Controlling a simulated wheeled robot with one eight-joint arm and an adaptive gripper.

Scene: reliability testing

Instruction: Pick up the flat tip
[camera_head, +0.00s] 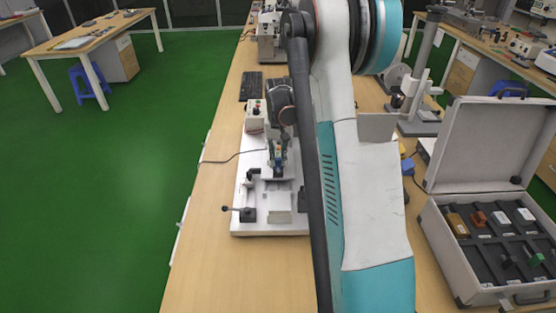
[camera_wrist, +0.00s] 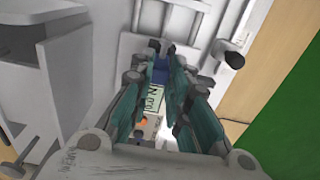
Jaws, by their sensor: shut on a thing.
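In the head view, my gripper (camera_head: 277,156) is small and partly blurred, over the white test fixture (camera_head: 256,195). I cannot tell whether the held piece touches the fixture.
An open grey case (camera_head: 430,225) with several coloured and white blocks stands on the table's right. A black-knobbed lever (camera_head: 227,209) sticks out at the fixture's left; its knob also shows in the wrist view (camera_wrist: 231,61). The table front is clear.

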